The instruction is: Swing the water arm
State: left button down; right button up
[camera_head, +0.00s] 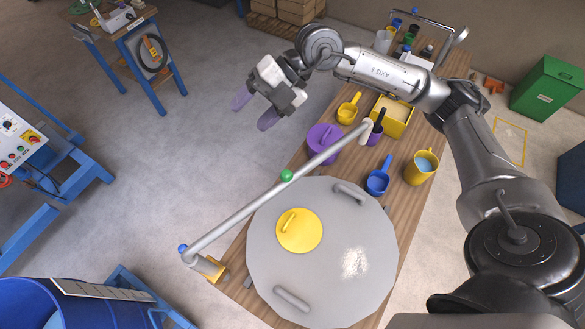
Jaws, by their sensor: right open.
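The water arm (240,213) is a long grey pipe with a green ball (286,175) near its middle. Its lower left end has a blue knob (183,248) and a yellow bracket (212,267). Its upper right end has a pale, short cylinder (366,130) near the yellow box. The pipe passes over the upper left edge of the big grey lid (340,225). My right gripper (254,109) is open and empty, its purple fingertips spread, up and left of the pipe and apart from it. My left gripper is not in view.
A blue drum (40,305) stands lower left.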

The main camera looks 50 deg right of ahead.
aim_at(286, 173)
jog(key=s+d+f+m+g+h, duration=0.5)
jog(key=s+d+f+m+h, duration=0.1)
jog(key=m, duration=0.2)
jog(key=x, duration=0.4)
jog(key=p+x, duration=0.1)
jog(key=x, duration=0.2)
jog(key=w+p+x, duration=0.1)
jog(key=x, duration=0.3)
jog(key=shift+s+f, duration=0.1)
jog(key=shift+f, duration=0.35)
jog(key=shift+x, duration=0.8)
jog(key=c, duration=0.6)
grip_shut()
